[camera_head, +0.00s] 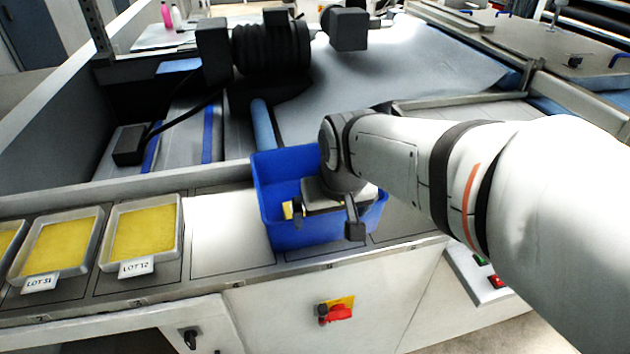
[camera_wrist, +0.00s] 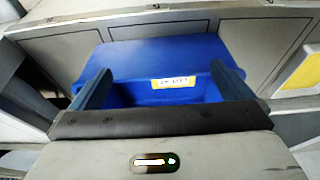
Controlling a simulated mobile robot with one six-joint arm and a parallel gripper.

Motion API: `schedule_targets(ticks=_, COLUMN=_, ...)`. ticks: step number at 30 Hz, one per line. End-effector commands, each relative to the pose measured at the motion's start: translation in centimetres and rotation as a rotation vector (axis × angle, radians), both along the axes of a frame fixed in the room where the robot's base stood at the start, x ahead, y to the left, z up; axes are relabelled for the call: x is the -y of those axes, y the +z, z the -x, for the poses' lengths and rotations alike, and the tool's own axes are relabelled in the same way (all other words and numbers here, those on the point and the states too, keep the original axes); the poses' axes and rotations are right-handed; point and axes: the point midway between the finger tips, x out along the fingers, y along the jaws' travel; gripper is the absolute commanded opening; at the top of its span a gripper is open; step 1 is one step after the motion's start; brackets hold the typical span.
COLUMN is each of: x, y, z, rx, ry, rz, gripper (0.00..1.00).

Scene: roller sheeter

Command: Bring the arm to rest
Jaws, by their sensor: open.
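My gripper (camera_head: 322,215) hangs over the front part of a blue bin on the machine's front ledge. The blue bin (camera_head: 275,170) stands upright, partly hidden behind my gripper and wrist. In the wrist view my gripper's two fingers (camera_wrist: 165,88) are spread wide, with nothing held between them. The blue bin (camera_wrist: 150,58) shows between and beyond the fingers, with a yellowish label on its wall. Whether the fingers touch the bin I cannot tell. My arm (camera_head: 420,170) reaches in from the right.
Metal trays of yellow material, labelled LOT 12 (camera_head: 146,228) and LOT 31 (camera_head: 60,243), sit on the ledge to the left. A red switch (camera_head: 338,312) is on the front panel.

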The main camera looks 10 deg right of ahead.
Motion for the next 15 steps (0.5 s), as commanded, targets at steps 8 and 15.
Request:
schedule_targets(ticks=8, x=1.1, y=-1.1, z=6.6, rx=-0.058, ry=-0.016, rz=0.000, gripper=1.00)
schedule_targets(ticks=15, x=1.1, y=-1.2, z=6.8, rx=-0.061, ry=-0.015, rz=-0.001, gripper=1.00)
